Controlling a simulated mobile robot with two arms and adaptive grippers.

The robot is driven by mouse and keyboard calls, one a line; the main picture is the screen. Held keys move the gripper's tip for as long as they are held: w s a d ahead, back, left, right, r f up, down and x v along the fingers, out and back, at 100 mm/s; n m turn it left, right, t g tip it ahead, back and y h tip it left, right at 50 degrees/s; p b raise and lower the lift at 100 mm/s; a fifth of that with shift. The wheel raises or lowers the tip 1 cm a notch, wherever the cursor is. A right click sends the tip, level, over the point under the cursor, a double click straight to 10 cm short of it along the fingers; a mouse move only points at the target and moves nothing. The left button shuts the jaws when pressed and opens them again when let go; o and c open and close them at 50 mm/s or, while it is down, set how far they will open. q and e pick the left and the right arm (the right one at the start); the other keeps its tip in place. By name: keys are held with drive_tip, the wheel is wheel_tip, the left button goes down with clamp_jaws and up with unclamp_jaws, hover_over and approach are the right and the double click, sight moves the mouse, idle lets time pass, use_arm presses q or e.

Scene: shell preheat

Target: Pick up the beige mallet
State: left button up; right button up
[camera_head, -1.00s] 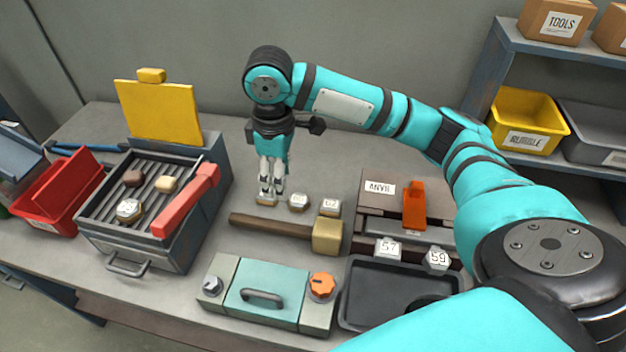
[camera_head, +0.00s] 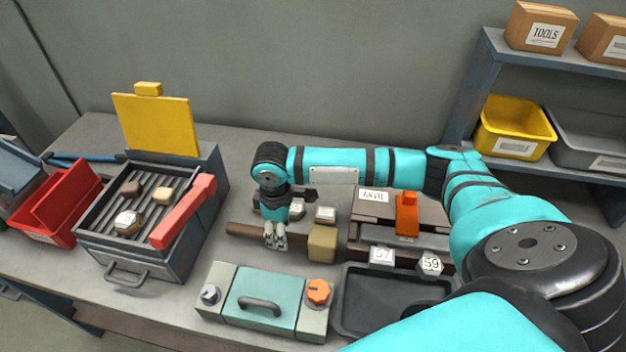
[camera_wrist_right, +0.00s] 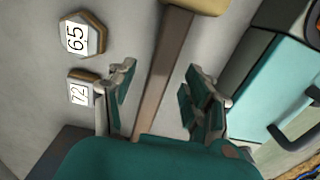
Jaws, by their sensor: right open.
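The beige mallet lies on the bench, its beige block head (camera_head: 322,243) at the right and its brown handle (camera_head: 246,230) reaching left. My right gripper (camera_head: 275,242) is low over the handle, left of the head. In the right wrist view my right gripper (camera_wrist_right: 165,88) is open, with one finger on each side of the brown handle (camera_wrist_right: 168,62) and gaps showing between. The beige head (camera_wrist_right: 198,5) is at the top edge there. My gripper hides part of the handle in the head view. My left gripper is not in view.
Numbered hex pieces (camera_head: 325,214) stand just behind the mallet. A teal-lidded box (camera_head: 262,296) is in front, and a black tray (camera_head: 390,300) is at front right. A grill box (camera_head: 140,235) stands left, and an anvil block (camera_head: 372,207) right.

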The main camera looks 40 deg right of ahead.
wheel_tip(320, 180, down, 2)
clamp_jaws()
idle(0.5)
